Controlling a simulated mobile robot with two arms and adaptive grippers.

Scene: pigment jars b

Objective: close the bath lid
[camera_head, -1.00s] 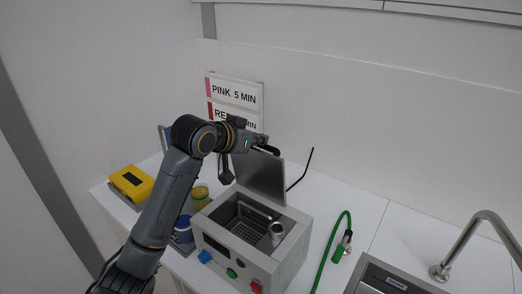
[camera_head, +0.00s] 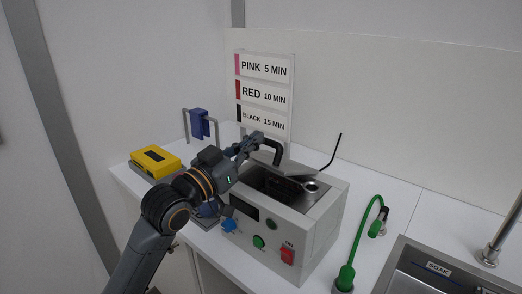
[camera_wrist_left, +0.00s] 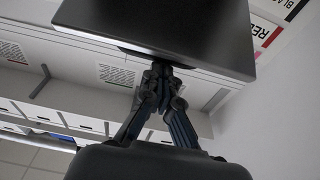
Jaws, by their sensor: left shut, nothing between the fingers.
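The bath (camera_head: 300,230) is a pale grey box on the counter, with blue, green and red controls on its front. Its grey lid (camera_head: 298,168) is tilted at the back, seen at a shallow angle, and the basin below it is still uncovered in part. A dark curved handle (camera_head: 277,150) shows by the lid. My left gripper (camera_head: 256,139) is shut and empty, at the lid's left side. In the left wrist view the lid is a dark panel (camera_wrist_left: 160,28) right above the shut fingertips (camera_wrist_left: 160,72); whether they touch is unclear. The right gripper is out of view.
A metal cup (camera_head: 312,186) sits in the bath's basin. A yellow box (camera_head: 155,159) and a blue rack (camera_head: 200,123) stand left of the bath. A green hose (camera_head: 359,240) and a sink (camera_head: 440,268) are to the right. The sign with time labels (camera_head: 264,95) is behind.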

